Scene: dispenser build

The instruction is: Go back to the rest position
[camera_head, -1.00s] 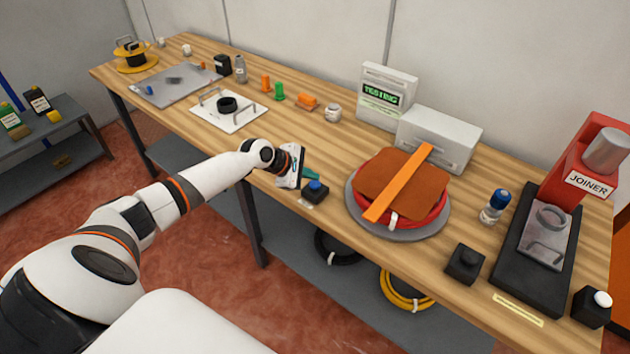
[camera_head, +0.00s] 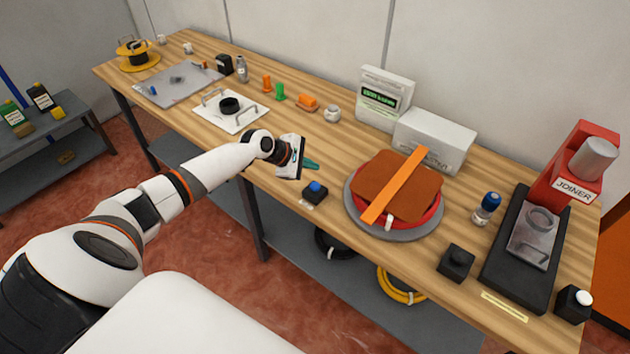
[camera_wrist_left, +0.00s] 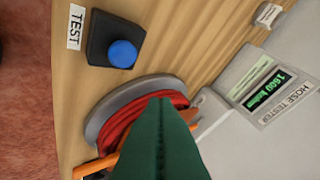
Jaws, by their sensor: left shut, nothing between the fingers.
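My left gripper (camera_head: 310,165) is over the front part of the wooden workbench (camera_head: 330,155), behind and above the small black box with a blue button (camera_head: 315,191). Its teal fingers are together, with nothing held between them. In the left wrist view the fingers (camera_wrist_left: 160,140) fill the lower middle as one green shape. That view also shows the blue button (camera_wrist_left: 122,53) beside a TEST label (camera_wrist_left: 76,27), apart from the fingers. My right gripper is in neither view.
A round grey stand (camera_head: 428,231) with a red hose coil and orange pieces stands right of my gripper. Behind is the hose tester (camera_head: 385,97), its screen lit green. The red joiner (camera_head: 570,165) is at far right. A white plate (camera_head: 232,122) lies left.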

